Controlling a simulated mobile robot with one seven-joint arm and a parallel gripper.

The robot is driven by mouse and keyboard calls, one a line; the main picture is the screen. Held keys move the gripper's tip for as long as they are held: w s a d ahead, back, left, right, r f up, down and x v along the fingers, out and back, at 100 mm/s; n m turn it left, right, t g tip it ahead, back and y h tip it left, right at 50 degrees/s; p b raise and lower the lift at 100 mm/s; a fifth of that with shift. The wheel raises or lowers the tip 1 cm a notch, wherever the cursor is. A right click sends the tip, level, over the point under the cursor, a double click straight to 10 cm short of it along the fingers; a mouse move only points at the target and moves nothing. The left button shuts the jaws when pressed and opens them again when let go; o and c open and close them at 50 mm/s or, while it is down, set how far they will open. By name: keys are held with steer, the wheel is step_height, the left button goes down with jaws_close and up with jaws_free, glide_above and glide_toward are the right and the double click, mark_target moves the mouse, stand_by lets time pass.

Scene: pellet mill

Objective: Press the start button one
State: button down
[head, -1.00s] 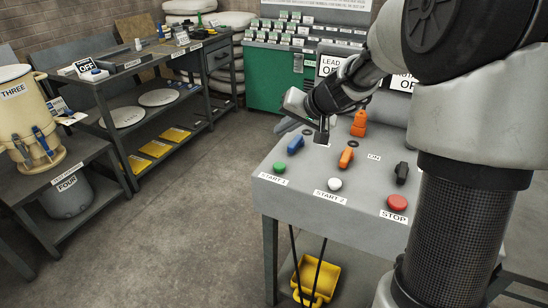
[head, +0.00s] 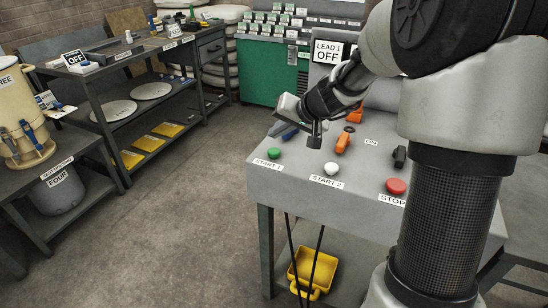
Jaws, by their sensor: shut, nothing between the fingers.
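The green start button one (head: 274,154) sits on the grey control table (head: 290,183) near its front left corner, above a "START 1" label (head: 268,164). My gripper (head: 314,143) is shut and empty. It points down above the table, to the right of the green button and behind the white button in the picture. It looks apart from the green button, which is in full view. The white start two button (head: 331,168) and the red stop button (head: 396,187) stand further right along the front edge.
An orange switch (head: 343,143) and a black switch (head: 399,157) stand on the table. A yellow scoop (head: 314,270) is below. Workbenches (head: 110,85) line the left; open floor (head: 190,200) lies between.

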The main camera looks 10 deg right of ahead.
mark_target(277, 153)
steer(key=shift+f+b, duration=1.05)
steer(key=shift+f, duration=0.25)
steer(key=shift+f, duration=0.2)
stand_by(0.9)
steer(key=shift+f+b, duration=0.25)
steer(key=shift+b, duration=0.5)
steer(key=shift+f+b, duration=0.55)
steer(key=shift+b, duration=0.15)
stand_by(0.4)
steer(key=shift+r, duration=0.1)
steer(key=shift+r+p, duration=0.55)
steer(key=shift+r, duration=0.3)
steer(key=shift+r, duration=0.15)
steer(key=shift+r+p, duration=1.6)
steer(key=shift+r, duration=0.85)
